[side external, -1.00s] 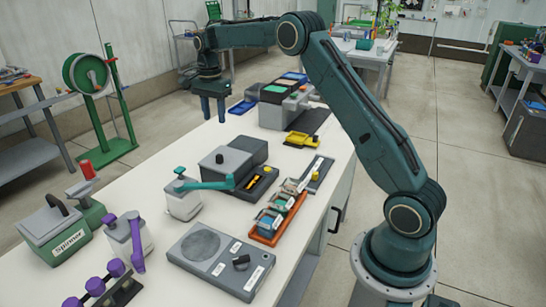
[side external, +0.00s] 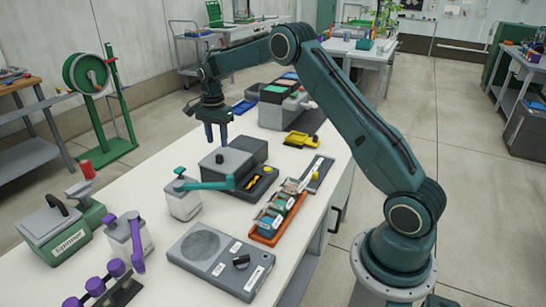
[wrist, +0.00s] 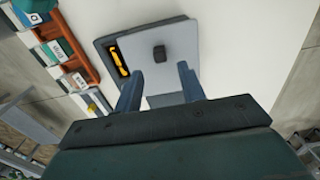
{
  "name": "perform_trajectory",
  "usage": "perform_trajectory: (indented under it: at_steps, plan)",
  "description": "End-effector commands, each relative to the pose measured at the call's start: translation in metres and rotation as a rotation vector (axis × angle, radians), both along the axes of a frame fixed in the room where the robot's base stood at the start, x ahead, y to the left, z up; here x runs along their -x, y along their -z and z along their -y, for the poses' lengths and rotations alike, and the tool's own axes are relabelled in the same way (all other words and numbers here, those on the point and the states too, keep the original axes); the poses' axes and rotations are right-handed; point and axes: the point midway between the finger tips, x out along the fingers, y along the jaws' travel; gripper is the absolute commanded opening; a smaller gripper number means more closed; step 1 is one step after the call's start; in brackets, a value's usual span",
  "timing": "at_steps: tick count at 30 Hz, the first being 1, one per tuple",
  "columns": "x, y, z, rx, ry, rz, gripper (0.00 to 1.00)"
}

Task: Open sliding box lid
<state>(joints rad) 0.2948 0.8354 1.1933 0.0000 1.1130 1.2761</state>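The sliding box (side external: 262,188) is dark grey and stands on the white bench. Its grey lid (wrist: 172,72) carries a dark knob (wrist: 159,53), which also shows in the side view (side external: 221,158). One end of the box is uncovered, and a yellow item (wrist: 119,57) shows inside it. My gripper (side external: 216,138) points down above the lid, close behind the knob in the side view. In the wrist view its two fingers (wrist: 160,88) are apart with nothing between them. The knob appears just beyond the fingertips, and I see no contact.
A white container with a teal lever (side external: 205,185) stands in front of the box. An orange rack of small boxes (side external: 265,240) and a yellow tray (side external: 300,140) lie to the right. A grey machine (side external: 285,110) stands behind. Bare bench lies left of the box.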

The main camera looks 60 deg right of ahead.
Motion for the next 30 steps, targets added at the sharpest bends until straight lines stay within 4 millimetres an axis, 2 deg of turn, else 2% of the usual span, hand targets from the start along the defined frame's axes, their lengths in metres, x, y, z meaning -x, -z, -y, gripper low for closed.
perform_trajectory:
  at_steps: [6,12,25,26,30]
  plan:
    - [0.001,0.033,0.0,-0.001,0.0,-0.003,0.4]
    - [0.0,0.052,0.0,0.0,0.0,-0.001,0.4]
    - [0.0,0.059,0.0,0.0,0.0,0.0,0.4]
    - [0.0,0.059,0.0,0.0,0.0,0.0,0.36]
    - [0.0,0.058,0.0,0.0,0.0,0.0,0.09]
